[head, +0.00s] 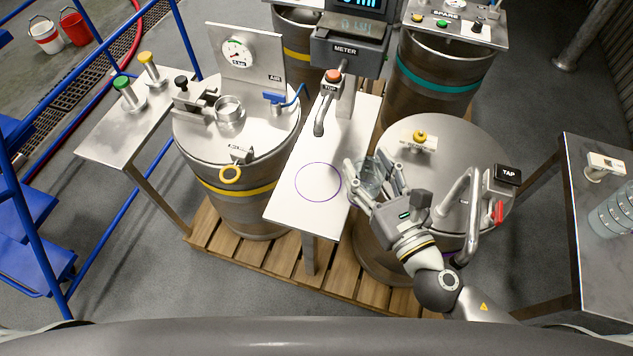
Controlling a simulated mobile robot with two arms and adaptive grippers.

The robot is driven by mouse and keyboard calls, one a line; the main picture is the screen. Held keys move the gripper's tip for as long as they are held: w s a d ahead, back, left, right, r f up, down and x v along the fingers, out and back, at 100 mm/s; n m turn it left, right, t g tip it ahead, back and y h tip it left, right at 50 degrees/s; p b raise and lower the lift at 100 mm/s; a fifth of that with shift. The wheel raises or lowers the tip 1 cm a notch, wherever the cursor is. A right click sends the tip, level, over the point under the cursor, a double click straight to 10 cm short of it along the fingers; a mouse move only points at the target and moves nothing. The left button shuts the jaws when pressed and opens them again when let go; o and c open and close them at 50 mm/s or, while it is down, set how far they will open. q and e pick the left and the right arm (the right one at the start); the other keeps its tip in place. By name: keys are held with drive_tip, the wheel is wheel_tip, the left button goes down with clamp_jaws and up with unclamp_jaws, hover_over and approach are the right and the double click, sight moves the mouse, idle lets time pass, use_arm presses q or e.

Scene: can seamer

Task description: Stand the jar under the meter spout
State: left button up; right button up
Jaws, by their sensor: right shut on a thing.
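The clear jar (372,178) is between the fingers of my right gripper (374,186), which is shut on it. The gripper's fingers hide part of the jar. It is at the right edge of the narrow white meter table, to the right of a thin purple circle (318,182) marked on the table top (285,205). I cannot tell whether the jar touches the table. The meter spout (321,118) bends down over the table behind the circle, below the box labelled METER (345,48). My left gripper is not in view.
A drum (238,150) with a gauge, blue valve and yellow ring stands left. A right-hand drum (455,140) carries a TAP pipe (470,205) with a red handle, close to my right arm. A side table (600,255) at far right holds clear jars (612,212).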

drive_tip(key=shift+w+a+f+n, duration=0.2)
drive_tip(key=shift+a+f+n, duration=0.1)
drive_tip(key=shift+a, duration=0.25)
drive_tip(key=shift+w+a+y, duration=0.25)
drive_tip(key=shift+a+y, duration=0.1)
drive_tip(key=shift+y, duration=0.05)
drive_tip(key=shift+w+a+f+b, duration=0.95)
drive_tip(key=shift+w+a+f, duration=0.25)
drive_tip(key=shift+w+f, duration=0.75)
drive_tip(key=shift+w+a+f+b, duration=1.1)
drive_tip(key=shift+w+f, duration=0.6)
drive_tip(key=shift+f, duration=0.6)
drive_tip(key=shift+w+a+f+b, duration=0.8)
drive_tip(key=shift+w+a+f, duration=0.5)
drive_tip(key=shift+w+f, duration=0.65)
drive_tip(key=shift+s+f, duration=0.2)
drive_tip(key=shift+f, duration=0.2)
drive_tip(key=o, duration=1.4)
drive_tip(key=shift+r, duration=0.1)
drive_tip(key=shift+o, duration=0.2)
